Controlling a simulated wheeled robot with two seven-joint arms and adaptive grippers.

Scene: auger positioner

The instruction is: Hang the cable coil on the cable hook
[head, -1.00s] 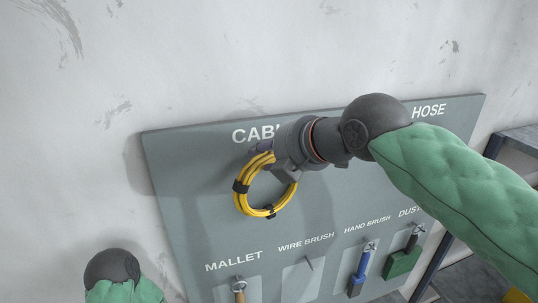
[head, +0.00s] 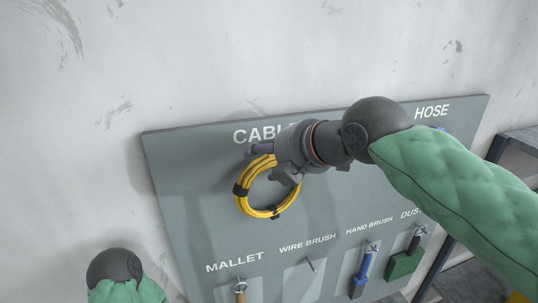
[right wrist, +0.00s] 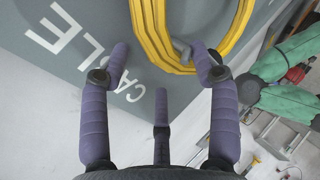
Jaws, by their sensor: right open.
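The yellow cable coil (head: 241,202), bound with black ties, hangs against the grey panel below the partly covered CABLE label. In the right wrist view the coil (right wrist: 153,40) passes around a short grey peg, the cable hook (right wrist: 183,50); in the head view my gripper hides the hook. My right gripper (head: 268,163) is at the top of the coil, its purple fingers spread. In the right wrist view the fingers (right wrist: 160,55) stand apart on either side of the coil's near part, not closed on it. My left gripper is out of view; only part of my left arm shows.
The tool panel (head: 215,235) is on the pale wall. The wire brush hook (head: 310,264) is bare. A dark-framed table stands at the right.

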